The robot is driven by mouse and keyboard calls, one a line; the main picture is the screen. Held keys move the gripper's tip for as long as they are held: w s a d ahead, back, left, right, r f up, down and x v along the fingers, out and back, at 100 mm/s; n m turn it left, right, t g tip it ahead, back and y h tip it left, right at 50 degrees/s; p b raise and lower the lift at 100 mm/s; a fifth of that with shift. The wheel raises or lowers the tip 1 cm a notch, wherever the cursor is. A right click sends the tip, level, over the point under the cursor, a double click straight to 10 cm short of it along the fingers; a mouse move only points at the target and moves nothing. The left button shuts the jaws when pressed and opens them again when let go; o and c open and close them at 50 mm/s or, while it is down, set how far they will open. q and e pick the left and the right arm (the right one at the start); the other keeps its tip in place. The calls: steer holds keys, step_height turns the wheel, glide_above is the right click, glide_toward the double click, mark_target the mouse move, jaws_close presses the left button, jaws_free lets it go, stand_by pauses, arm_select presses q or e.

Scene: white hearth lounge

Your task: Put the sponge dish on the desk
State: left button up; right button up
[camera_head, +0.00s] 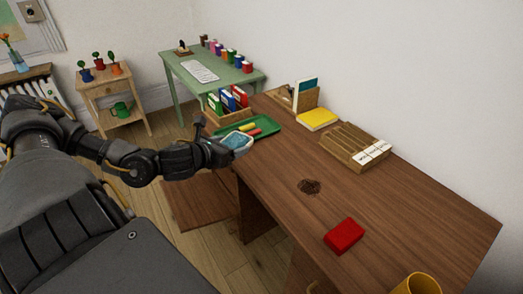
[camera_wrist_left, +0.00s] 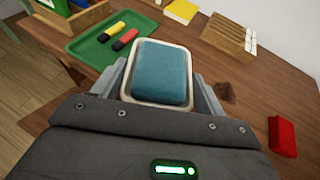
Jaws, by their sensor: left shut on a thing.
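The sponge dish (camera_wrist_left: 126,92) is a pale, shallow dish with a blue sponge (camera_wrist_left: 162,72) in it. My left gripper (camera_head: 232,147) is shut on the dish, with a finger on each side of it in the left wrist view. In the head view the dish (camera_head: 240,138) is over the left edge of the brown desk (camera_head: 275,165), near the green tray. I cannot tell whether it touches the desk. My right gripper is not in view.
A green tray (camera_head: 270,124) with two markers lies just beyond the dish. A wooden slotted holder (camera_head: 345,150), yellow book (camera_head: 317,119), red block (camera_head: 344,235) and yellow mug (camera_head: 418,284) are on the desk. The desk's middle is mostly clear around a dark mark (camera_head: 309,187).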

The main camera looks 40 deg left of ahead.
arm_select(q)
steer(key=w, duration=0.1)
steer(key=w+p, duration=0.1)
steer(key=shift+w+f+p, duration=0.2)
steer(key=shift+w+p, duration=0.1)
steer(key=shift+w, duration=0.1)
steer(key=d+p+x, duration=0.1)
steer(key=p+x, duration=0.1)
steer(key=x, duration=0.5)
glide_above(258, 158)
steer(key=f, duration=0.5)
steer(key=shift+s+f, duration=0.3)
steer(key=shift+f, duration=0.05)
steer(key=shift+w+f, duration=0.25)
steer(key=shift+f, duration=0.1)
step_height(258, 158, down, 3)
steer(key=shift+w+f, duration=0.1)
steer(key=shift+f, duration=0.05)
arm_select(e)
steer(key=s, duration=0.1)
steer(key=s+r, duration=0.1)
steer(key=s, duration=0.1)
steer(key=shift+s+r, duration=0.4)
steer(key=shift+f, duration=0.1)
